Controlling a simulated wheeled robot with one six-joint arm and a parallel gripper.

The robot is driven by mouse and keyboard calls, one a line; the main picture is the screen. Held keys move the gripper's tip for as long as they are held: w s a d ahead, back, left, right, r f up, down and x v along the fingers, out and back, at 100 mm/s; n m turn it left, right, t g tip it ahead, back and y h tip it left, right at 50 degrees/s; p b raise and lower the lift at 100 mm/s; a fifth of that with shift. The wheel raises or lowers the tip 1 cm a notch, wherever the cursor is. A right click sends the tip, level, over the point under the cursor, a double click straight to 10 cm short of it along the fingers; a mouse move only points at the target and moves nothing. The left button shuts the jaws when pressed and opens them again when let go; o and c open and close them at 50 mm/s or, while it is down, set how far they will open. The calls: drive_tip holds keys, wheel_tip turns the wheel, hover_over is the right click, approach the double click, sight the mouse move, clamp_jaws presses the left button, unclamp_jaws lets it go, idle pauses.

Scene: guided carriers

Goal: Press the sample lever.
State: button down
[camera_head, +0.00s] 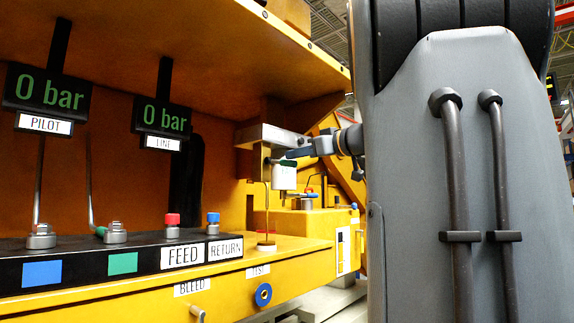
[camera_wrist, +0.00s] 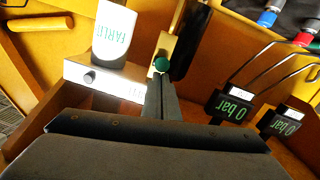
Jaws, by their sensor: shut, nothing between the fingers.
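The lever by the metal sampling block (camera_head: 268,136) ends in a dark green knob (camera_head: 288,163). The knob (camera_wrist: 162,64) shows in the wrist view just beyond the fingertips. My gripper (camera_head: 292,153) reaches in from the right, beside the block and close over the knob. Its fingers (camera_wrist: 160,92) are together and empty in the wrist view. I cannot tell whether the fingertips touch the knob. A white cylinder (camera_head: 283,178) with green lettering hangs below the block; it also shows in the wrist view (camera_wrist: 114,32).
A thin spout tube (camera_head: 267,205) runs down to a small red and white cup (camera_head: 266,245) on the yellow ledge. Gauges for PILOT (camera_head: 45,88) and LINE (camera_head: 165,117) read 0 bar. The yellow cabinet roof (camera_head: 210,40) overhangs the bay. A dark panel (camera_head: 130,262) carries several fittings.

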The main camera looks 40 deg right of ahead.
drive_tip(key=f+b, duration=0.1)
drive_tip(key=b, duration=0.2)
drive_tip(key=shift+f, duration=0.5)
drive_tip(key=s+r, duration=0.4)
drive_tip(key=s, duration=0.7)
drive_tip(key=shift+s+d+r, duration=0.15)
drive_tip(key=shift+d, duration=0.2)
idle(1.2)
